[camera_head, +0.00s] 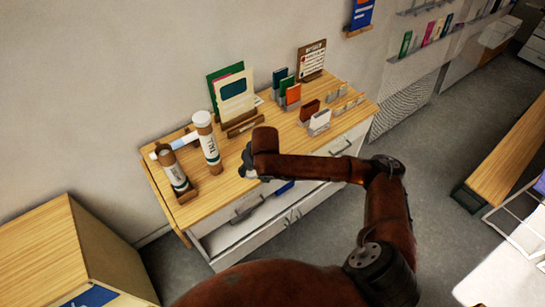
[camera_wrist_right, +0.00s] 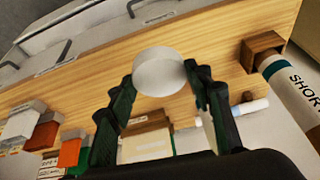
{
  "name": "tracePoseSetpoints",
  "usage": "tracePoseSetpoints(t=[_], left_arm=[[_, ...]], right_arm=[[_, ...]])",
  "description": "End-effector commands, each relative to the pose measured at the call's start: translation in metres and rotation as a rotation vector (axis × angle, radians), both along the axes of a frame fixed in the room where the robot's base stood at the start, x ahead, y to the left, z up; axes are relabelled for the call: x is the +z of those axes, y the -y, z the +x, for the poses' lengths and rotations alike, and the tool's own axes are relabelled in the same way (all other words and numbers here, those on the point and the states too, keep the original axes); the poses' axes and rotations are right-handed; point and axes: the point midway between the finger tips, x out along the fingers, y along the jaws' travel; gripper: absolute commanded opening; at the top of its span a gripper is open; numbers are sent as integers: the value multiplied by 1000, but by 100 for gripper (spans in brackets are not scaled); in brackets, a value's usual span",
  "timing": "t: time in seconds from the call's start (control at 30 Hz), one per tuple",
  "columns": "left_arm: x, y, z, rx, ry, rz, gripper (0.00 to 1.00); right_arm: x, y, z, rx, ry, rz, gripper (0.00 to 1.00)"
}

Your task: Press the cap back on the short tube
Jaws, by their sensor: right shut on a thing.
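The short tube (camera_head: 175,173) stands upright in a wooden holder at the left end of the desk, its brown top showing no white cap. In the right wrist view, the short tube (camera_wrist_right: 296,95) shows at the right edge with "SHORT" lettering. My right gripper (camera_head: 246,162) is above the desk, to the right of the tubes and apart from them. In the wrist view, its fingers (camera_wrist_right: 160,77) are shut on a round white cap (camera_wrist_right: 158,72). The cap is hard to make out in the head view. My left gripper is not in view.
A taller tube with a white top (camera_head: 208,140) stands close to the right of the short tube. A white and blue rod-like thing (camera_head: 184,140) is behind them. Cards on stands (camera_head: 235,98) and small card holders (camera_head: 318,122) fill the desk's back and right.

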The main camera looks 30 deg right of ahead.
Motion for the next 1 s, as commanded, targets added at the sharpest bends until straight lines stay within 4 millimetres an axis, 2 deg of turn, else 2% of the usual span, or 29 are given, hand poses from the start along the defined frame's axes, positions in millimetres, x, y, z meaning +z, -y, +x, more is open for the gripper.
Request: tracePoseSetpoints(t=[0.03, 0.2, 0.4, 0.5, 0.7, 1.0], left_arm=[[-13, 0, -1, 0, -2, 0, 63], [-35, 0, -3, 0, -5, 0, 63], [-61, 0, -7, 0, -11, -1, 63], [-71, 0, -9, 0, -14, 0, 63], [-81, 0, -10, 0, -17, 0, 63], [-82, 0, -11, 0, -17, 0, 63]], right_arm=[[5, -21, 10, 7, 10, 0, 37], [32, -77, 28, 6, 9, -4, 37], [70, -137, 35, 0, 10, -10, 37], [87, -159, 34, -6, 9, -14, 37], [109, -184, 28, -18, 6, -21, 37], [115, -188, 27, -20, 5, -21, 37]])
